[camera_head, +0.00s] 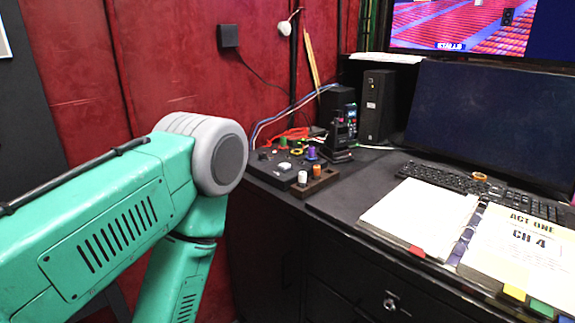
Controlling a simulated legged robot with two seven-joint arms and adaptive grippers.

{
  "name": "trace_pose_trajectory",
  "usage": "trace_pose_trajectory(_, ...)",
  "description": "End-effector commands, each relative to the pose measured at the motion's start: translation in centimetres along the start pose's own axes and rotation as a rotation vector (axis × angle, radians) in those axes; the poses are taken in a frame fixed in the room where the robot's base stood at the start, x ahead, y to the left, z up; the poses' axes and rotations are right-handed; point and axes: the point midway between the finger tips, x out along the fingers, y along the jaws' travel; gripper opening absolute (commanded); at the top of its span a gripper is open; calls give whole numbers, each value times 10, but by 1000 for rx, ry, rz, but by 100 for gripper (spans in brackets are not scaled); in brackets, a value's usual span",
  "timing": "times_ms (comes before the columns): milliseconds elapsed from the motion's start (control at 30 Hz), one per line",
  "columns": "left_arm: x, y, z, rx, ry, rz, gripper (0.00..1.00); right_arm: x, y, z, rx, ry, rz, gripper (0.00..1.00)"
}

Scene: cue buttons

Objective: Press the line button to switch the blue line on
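A dark control box (262,170) sits on the left end of the desk, close to the red wall. A pale square button (284,166) shows on its top. Several small coloured caps or knobs stand at its back, among them a purple one (312,153) and a green one (283,142). I cannot tell which of these is the line button, and no blue line can be made out. My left arm's teal links fill the left side, with the large grey joint just left of the box. Neither gripper is in view.
A small holder (322,183) with white and orange pieces stands at the box's front right. A black device (343,128), keyboard (440,181), monitor (487,118) and open binder (425,214) occupy the desk. Cables run behind the box. Bare desktop (352,190) lies between holder and binder.

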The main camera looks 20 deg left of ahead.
Motion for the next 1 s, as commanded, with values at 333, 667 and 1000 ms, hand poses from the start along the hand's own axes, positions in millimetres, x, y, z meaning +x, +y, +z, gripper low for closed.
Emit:
trace_pose_trajectory(333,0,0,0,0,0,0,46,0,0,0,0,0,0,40)
trace_pose_trajectory(667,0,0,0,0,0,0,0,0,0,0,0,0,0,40)
trace_pose_trajectory(1000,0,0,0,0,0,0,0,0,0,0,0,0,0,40)
